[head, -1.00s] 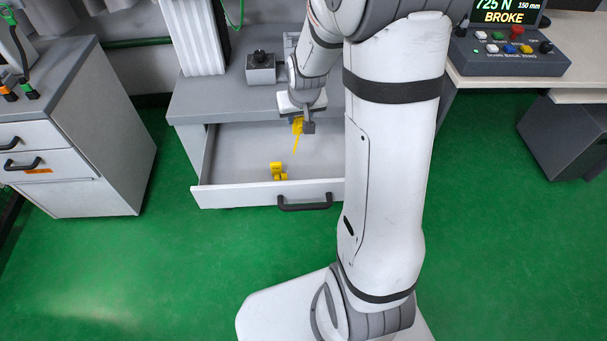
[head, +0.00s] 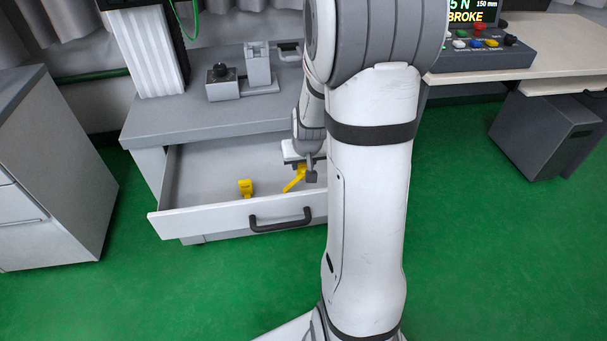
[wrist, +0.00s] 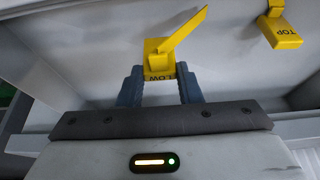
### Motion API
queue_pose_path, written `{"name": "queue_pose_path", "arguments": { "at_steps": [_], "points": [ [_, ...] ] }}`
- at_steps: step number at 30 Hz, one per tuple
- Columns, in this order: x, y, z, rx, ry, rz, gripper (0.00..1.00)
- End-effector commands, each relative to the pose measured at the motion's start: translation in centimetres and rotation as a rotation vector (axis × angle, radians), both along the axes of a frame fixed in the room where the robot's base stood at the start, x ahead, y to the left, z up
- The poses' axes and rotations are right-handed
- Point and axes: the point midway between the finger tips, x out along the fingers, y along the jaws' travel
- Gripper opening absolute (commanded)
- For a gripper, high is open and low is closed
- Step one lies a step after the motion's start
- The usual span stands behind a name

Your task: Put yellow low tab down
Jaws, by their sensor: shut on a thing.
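The yellow low tab (wrist: 163,58) is between the two blue-grey fingers of my gripper (wrist: 160,88) in the wrist view, with the word LOW on its near face and a thin arm slanting up to the right. In the head view my gripper (head: 306,172) is down inside the open drawer, and the yellow low tab (head: 294,180) shows just below and left of it. My gripper is shut on the tab. I cannot tell whether the tab touches the drawer floor.
A second yellow tab (head: 246,188), marked TOP in the wrist view (wrist: 284,33), stands in the open drawer (head: 205,172) to the left. The drawer front with its black handle (head: 280,220) is near my gripper. The drawer floor between the tabs and left wall is clear.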

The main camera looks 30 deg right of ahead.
Motion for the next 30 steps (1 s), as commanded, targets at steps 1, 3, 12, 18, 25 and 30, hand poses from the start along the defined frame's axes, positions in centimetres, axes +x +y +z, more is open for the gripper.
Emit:
{"name": "queue_pose_path", "arguments": {
  "at_steps": [1,3,12,18,25,30],
  "points": [
    [-0.1,0.0,-0.8,0.001,0.003,0.000,0.10],
    [-0.1,0.0,-1.9,0.001,0.004,0.000,0.10],
    [0.0,0.0,-3.4,0.001,0.001,-0.001,0.10],
    [0.0,0.0,-3.8,0.001,0.001,-0.001,0.10],
    [0.0,-0.1,-3.6,0.000,0.001,-0.002,0.51],
    [-0.1,-0.1,-3.6,0.000,0.001,-0.002,0.54]
  ]
}}
